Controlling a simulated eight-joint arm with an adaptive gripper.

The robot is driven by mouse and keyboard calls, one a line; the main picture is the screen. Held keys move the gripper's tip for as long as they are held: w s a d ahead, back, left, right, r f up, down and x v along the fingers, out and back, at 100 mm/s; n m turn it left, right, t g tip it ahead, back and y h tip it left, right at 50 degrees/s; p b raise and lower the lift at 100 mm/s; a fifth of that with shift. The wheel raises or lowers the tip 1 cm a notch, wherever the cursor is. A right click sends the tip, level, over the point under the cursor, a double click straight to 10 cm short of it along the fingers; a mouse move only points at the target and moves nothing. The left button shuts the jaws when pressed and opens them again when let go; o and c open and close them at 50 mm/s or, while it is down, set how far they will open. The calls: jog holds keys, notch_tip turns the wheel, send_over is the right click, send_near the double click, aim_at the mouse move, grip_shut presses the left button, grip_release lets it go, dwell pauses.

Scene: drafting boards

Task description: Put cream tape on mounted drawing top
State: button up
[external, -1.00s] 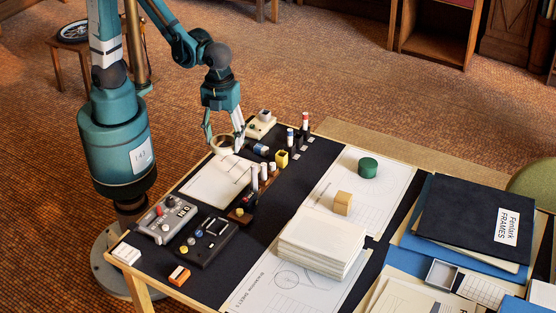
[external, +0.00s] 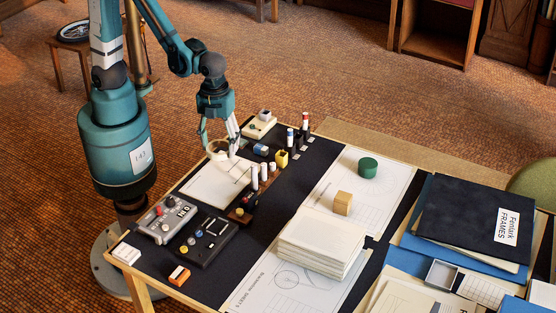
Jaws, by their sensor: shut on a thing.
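The cream tape (external: 217,151) is a pale ring at the far end of the dark board. My gripper (external: 220,147) is shut on it, with fingers pointing down on either side. The tape is over or at the far edge of a white drawing sheet (external: 208,189) with thin lines, which lies flat on the dark surface and appears to be the mounted drawing. I cannot tell whether the tape touches the sheet.
A small rack with white upright pieces (external: 254,178) stands just right of the sheet. A yellow cup (external: 282,158) and blue roll (external: 261,149) are nearby. Grey (external: 166,219) and black (external: 206,241) boxes lie in front. A paper stack (external: 318,244) stands at right.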

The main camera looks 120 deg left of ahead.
jog(key=shift+f, duration=0.4)
jog(key=b, duration=0.2)
send_over(220, 179)
jog(key=shift+f, duration=2.95)
jog(key=shift+f+b, duration=0.5)
jog(key=shift+f, duration=1.55)
jog(key=shift+f, duration=0.2)
jog(key=o, duration=0.9)
jog(key=shift+r, duration=0.25)
